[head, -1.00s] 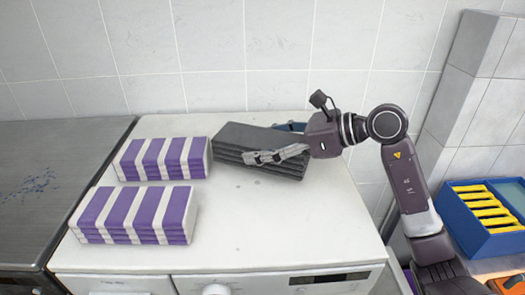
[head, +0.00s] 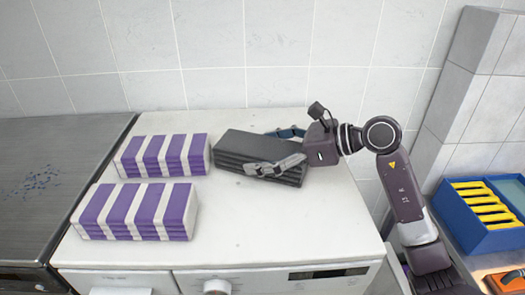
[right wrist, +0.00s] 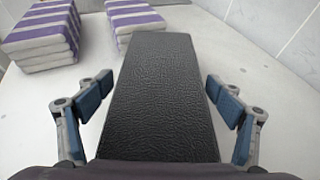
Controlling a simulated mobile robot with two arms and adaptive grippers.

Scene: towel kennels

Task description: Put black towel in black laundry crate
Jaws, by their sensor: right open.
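The black towel (head: 240,146) lies folded in a thick stack on the white machine top, near the back wall. It runs up the middle of the right wrist view (right wrist: 160,85). My right gripper (head: 262,151) reaches it from the right, with one finger along its front side and the other behind it. In the right wrist view, the open fingers (right wrist: 161,88) stand on both sides of the towel, with gaps visible between pads and towel. My left gripper is not in view. I cannot make out a black laundry crate in either view.
Two purple-and-white striped towel stacks (head: 165,155) (head: 137,212) sit left of the black towel. A dark metal surface (head: 45,190) adjoins on the left. A blue box (head: 475,236) with yellow items stands at right. The machine top's front right is clear.

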